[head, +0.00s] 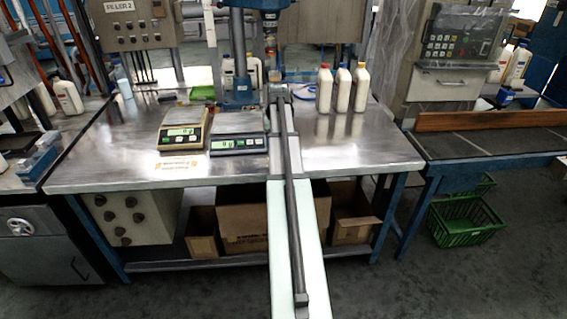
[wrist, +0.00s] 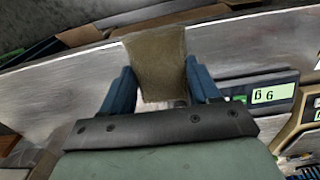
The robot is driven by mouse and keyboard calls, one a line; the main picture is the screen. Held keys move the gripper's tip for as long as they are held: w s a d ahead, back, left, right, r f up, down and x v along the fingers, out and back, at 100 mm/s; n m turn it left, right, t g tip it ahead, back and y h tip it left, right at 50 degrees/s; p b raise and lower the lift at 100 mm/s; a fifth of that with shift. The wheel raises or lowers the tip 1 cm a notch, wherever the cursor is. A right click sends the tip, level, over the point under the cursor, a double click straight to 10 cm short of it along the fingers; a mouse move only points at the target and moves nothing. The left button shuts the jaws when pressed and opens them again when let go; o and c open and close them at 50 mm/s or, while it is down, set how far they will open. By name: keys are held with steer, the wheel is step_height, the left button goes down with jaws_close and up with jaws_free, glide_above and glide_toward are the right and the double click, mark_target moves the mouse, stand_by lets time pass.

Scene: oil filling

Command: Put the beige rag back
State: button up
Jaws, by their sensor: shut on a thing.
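The beige rag (wrist: 158,62) shows in the wrist view as a flat brownish-beige piece between the two blue fingers. My gripper (wrist: 162,85) is shut on it. The rag stands out past the fingertips, with the steel table top (wrist: 75,72) behind it. In the head view my arm reaches over the middle of the table, and my gripper and the rag are largely hidden there behind the arm and the blue machine. I cannot tell whether the rag touches the table.
Two scales (head: 181,130) (head: 237,135) stand left of my arm. A blue filling machine (head: 240,65) stands at the back. A green item (head: 203,92) lies behind the scales. The table's front right is clear.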

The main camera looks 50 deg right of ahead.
steer(key=w+d+r, duration=0.1)
steer(key=w+d, duration=0.1)
steer(key=d, duration=0.3)
steer(key=shift+d+f, duration=0.2)
steer(key=shift+f, duration=4.55)
steer(key=shift+f, duration=0.15)
steer(key=o, duration=0.9)
steer(key=shift+o, duration=0.2)
step_height(320, 180, up, 12)
steer(key=shift+w, duration=0.1)
